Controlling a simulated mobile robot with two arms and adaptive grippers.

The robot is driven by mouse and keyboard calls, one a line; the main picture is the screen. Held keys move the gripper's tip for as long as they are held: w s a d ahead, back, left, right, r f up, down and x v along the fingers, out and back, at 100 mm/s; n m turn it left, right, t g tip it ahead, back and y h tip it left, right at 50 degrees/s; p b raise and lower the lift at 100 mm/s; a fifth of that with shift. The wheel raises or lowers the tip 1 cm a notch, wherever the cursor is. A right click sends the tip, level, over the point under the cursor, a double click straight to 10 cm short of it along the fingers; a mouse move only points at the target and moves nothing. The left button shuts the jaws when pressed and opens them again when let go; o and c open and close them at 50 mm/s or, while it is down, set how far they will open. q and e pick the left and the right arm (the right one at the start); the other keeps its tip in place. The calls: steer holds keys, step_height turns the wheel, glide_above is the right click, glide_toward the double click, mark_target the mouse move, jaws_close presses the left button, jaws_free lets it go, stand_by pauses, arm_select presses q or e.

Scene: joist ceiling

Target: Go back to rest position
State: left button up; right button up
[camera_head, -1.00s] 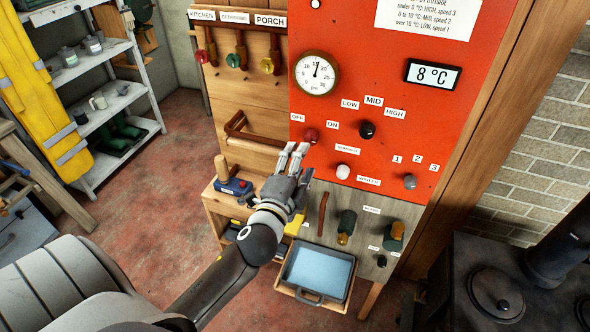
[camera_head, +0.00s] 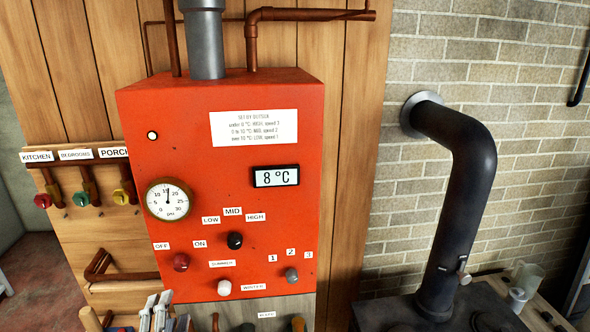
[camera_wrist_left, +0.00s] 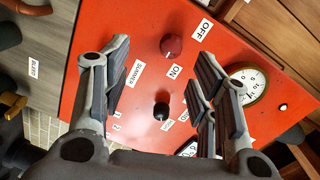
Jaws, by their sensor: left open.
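My left gripper (camera_head: 158,314) shows at the bottom edge of the head view, just below the red control panel (camera_head: 140,130). In the left wrist view its fingers (camera_wrist_left: 160,72) are spread apart with nothing between them, facing the panel. The red OFF/ON knob (camera_head: 181,262) also shows between the fingers in the wrist view (camera_wrist_left: 171,46), apart from them. A white SUMMER/WINTER knob (camera_head: 224,288) and a grey numbered knob (camera_head: 291,275) are lower on the panel. My right gripper is not in view.
The display (camera_head: 276,176) reads 8 °C, below a printed notice (camera_head: 254,129). A round gauge (camera_head: 168,200) is at the panel's left. Labelled valves (camera_head: 82,197) are further left. A black stovepipe (camera_head: 462,190) and stove stand right, before a brick wall (camera_head: 345,60).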

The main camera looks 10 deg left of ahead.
arm_select(q)
steer(key=s+d+f+n+g, duration=0.2)
steer(key=s+f+n+g, duration=0.5)
steer(key=f, duration=0.4)
steer(key=s+d+f+n+g+h, duration=0.1)
steer(key=s+d+f+g+h, duration=0.2)
steer(key=s, duration=0.5)
steer(key=s+d+f+n+g+h, duration=0.2)
steer(key=s+d+f+g, duration=0.1)
steer(key=s+d, duration=0.3)
step_height(320, 180, down, 29)
steer(key=s+a+g+b, duration=0.1)
steer(key=s+a+b, duration=0.1)
steer(key=b, duration=0.3)
steer(key=s+a+f+b, duration=0.1)
steer(key=s+f+b, duration=0.1)
steer(key=s+f, duration=0.6)
steer(key=s+a+f+g+b, duration=0.1)
steer(key=s+f+b, duration=0.1)
steer(key=s+f, duration=0.7)
step_height(320, 180, down, 6)
steer(key=shift+a+f+m+g+y+b, duration=0.15)
steer(key=shift+a+m+g+y+b, duration=0.15)
steer(key=shift+a+m+b, duration=0.1)
